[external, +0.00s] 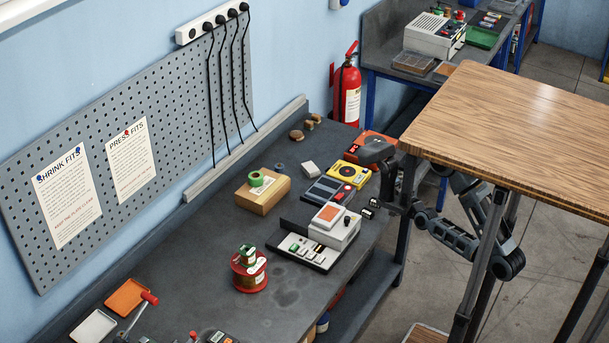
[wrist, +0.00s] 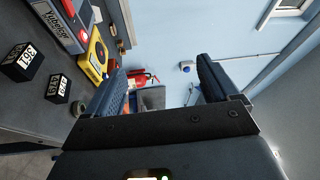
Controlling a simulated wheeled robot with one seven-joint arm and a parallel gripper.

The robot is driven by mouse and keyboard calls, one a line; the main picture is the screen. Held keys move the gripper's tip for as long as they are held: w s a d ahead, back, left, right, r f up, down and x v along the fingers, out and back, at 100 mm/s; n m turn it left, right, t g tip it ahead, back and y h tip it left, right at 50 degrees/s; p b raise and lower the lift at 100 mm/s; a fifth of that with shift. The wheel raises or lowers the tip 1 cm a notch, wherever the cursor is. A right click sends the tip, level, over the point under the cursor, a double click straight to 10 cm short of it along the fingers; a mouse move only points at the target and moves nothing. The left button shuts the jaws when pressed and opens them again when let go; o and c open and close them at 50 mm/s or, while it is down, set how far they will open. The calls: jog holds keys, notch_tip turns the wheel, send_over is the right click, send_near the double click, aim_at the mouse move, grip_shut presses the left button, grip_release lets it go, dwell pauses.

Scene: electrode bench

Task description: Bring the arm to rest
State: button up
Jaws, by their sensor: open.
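My gripper (wrist: 161,72) is open in the wrist view, with its two dark fingers wide apart. The fingertips cannot be made out clearly there.
Two black number blocks (wrist: 58,88) and a yellow meter (wrist: 94,52) lie on the bench left of my gripper. The wooden table (external: 510,125) overhangs part of my arm. The fire extinguisher (external: 346,92) hangs on the blue wall. Grey floor is open below the table.

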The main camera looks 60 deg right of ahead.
jog(key=s+a+f+n+g+y+b, duration=0.2)
jog(key=s+a+f+n+y, duration=0.4)
jog(key=s+n, duration=0.5)
jog(key=a+f+n+g, duration=0.1)
jog(key=a+f+n, duration=0.1)
jog(key=n, duration=0.7)
jog(key=shift+s+a+f, duration=0.2)
jog(key=shift+a, duration=0.3)
